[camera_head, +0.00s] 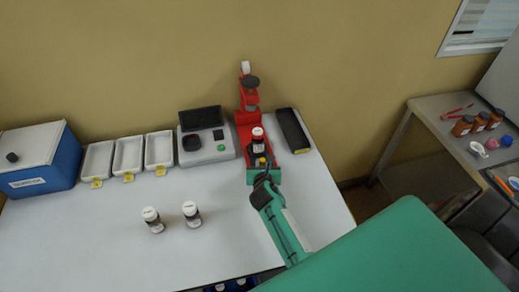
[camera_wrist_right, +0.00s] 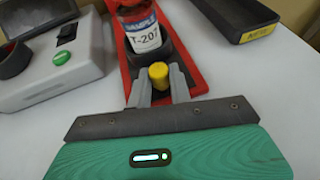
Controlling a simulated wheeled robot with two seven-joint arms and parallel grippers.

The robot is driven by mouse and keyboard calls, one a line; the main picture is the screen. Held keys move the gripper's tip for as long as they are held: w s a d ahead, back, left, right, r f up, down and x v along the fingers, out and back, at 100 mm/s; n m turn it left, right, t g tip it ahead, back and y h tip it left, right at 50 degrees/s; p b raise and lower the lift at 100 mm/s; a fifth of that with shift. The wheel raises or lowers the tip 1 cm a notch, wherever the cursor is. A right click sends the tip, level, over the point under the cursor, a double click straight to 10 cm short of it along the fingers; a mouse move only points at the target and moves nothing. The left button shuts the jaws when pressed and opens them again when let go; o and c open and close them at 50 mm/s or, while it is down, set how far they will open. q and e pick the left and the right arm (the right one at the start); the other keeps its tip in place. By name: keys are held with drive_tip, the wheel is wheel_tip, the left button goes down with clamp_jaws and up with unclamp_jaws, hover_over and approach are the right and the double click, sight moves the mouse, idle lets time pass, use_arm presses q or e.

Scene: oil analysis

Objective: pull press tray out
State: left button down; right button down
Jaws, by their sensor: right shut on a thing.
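The red press (camera_head: 246,99) stands at the back of the white table, near its right end. A dark press tray (camera_wrist_right: 172,51) sits at the front of its red base. A yellow knob (camera_wrist_right: 158,73) is at the tray's front. My right gripper (camera_wrist_right: 160,82) is shut on the knob, one finger on each side; it also shows in the head view (camera_head: 263,164). My left gripper is not in view.
A grey device with a green button (camera_head: 206,146) stands left of the press; a dark tray (camera_head: 293,131) lies right of it. Two jars (camera_head: 153,219) (camera_head: 192,214) stand on the table. White trays (camera_head: 128,154) and a blue box (camera_head: 40,160) are farther left. The front table is largely clear.

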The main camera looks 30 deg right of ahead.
drive_tip(key=shift+s+r, duration=0.1)
drive_tip(key=shift+s, duration=0.2)
drive_tip(key=shift+f, duration=0.2)
drive_tip(key=c, duration=1.4)
unclamp_jaws()
drive_tip(key=shift+o, duration=0.7)
drive_tip(key=shift+s+r, duration=0.1)
drive_tip(key=shift+s, duration=0.05)
drive_tip(key=shift+a, duration=0.1)
drive_tip(key=shift+s, duration=0.1)
drive_tip(key=b+v, duration=0.2)
drive_tip(key=v, duration=1.1)
drive_tip(key=shift+s+a+r, duration=0.15)
drive_tip(key=shift+s+a, duration=0.05)
drive_tip(key=shift+s, duration=0.1)
